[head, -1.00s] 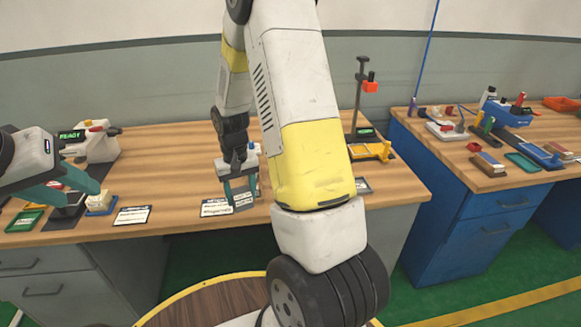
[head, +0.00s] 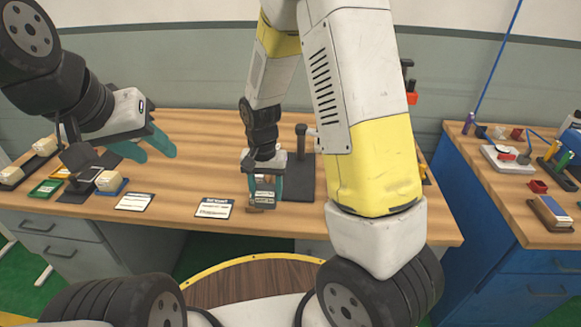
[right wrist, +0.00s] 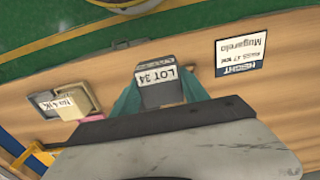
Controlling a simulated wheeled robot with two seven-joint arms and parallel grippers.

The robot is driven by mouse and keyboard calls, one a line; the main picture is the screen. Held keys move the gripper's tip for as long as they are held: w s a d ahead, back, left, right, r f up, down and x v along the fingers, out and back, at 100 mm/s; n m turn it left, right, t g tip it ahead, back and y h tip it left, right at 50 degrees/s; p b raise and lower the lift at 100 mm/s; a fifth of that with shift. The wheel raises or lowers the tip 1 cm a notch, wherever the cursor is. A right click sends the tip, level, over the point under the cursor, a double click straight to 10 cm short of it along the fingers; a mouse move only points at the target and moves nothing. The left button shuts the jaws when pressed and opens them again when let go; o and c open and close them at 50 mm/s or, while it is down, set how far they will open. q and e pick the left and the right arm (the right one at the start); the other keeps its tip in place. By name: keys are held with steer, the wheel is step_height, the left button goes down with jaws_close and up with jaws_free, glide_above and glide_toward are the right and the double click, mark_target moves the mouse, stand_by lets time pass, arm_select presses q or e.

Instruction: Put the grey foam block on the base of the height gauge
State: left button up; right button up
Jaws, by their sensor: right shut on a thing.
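My right gripper (head: 265,192) is shut on a grey block (right wrist: 160,82) labelled "LOT 34"; in the head view the block is mostly hidden by the fingers. It is over the front part of the wooden bench; I cannot tell whether it touches. Just behind and right of it is a dark base plate (head: 298,184) with a short post. Farther right, a tall dark post with a red slider (head: 411,97) looks like the height gauge; my right arm hides its base. My left gripper (head: 150,145) is open and empty over the bench's left side.
Label cards (head: 134,202) lie along the front edge; another, headed "HEIGHT", shows in the right wrist view (right wrist: 241,53). A tan and grey item (right wrist: 68,101) lies to one side there. Small trays (head: 45,188) crowd the bench's left. A blue bench (head: 480,190) stands right.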

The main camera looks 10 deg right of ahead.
steer(key=w+d, duration=0.3)
steer(key=w+d+f, duration=0.1)
steer(key=w+d, duration=0.2)
steer(key=d, duration=0.1)
steer(key=w+d, duration=0.3)
steer(key=shift+w+d+f, duration=0.15)
steer(key=shift+d, duration=0.15)
steer(key=shift+w+d+f, duration=0.1)
steer(key=shift+d+f, duration=0.05)
steer(key=shift+f, duration=0.75)
steer(key=shift+w+d+f, duration=0.1)
steer(key=shift+f, duration=0.8)
steer(key=shift+f, duration=0.15)
steer(key=o, duration=1.3)
steer(key=shift+o, duration=0.2)
